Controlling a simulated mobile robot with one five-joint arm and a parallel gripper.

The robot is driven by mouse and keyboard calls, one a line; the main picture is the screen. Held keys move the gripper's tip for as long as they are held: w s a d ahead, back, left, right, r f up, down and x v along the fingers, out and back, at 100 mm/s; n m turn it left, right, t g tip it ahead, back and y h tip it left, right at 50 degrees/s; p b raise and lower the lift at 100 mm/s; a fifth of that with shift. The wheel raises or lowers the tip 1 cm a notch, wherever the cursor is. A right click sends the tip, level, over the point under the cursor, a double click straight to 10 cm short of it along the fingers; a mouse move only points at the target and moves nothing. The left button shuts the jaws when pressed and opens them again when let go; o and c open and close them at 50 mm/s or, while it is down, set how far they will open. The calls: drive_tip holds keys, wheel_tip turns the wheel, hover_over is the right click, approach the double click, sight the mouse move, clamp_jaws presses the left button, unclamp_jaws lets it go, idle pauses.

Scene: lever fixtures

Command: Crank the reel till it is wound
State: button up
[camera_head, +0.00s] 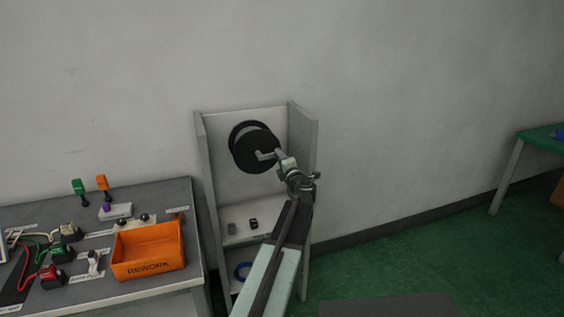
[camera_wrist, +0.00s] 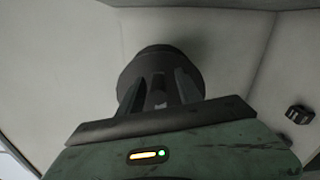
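The reel (camera_head: 243,139) is a black round drum on the back panel of a grey open-fronted stand. Its light grey crank (camera_head: 264,155) sticks out from the hub, with the handle end towards my gripper (camera_head: 283,161). My gripper is at the handle end, in front of the reel's lower right. In the wrist view, the dark fingers of my gripper (camera_wrist: 160,88) point at the dark reel (camera_wrist: 158,58). The fingers stand a little apart at the handle. Whether they press on it cannot be told. The fingers hide part of the crank and reel.
Side walls of the stand (camera_head: 304,135) flank the reel, the right one close to my arm. A shelf below holds small dark items (camera_head: 253,224). A grey bench with an orange REWORK bin (camera_head: 148,252) and levers stands at left. A green table (camera_head: 541,137) is far right.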

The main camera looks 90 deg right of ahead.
drive_tip(key=shift+a, duration=0.1)
drive_tip(key=v, duration=0.7)
drive_tip(key=shift+a, duration=0.3)
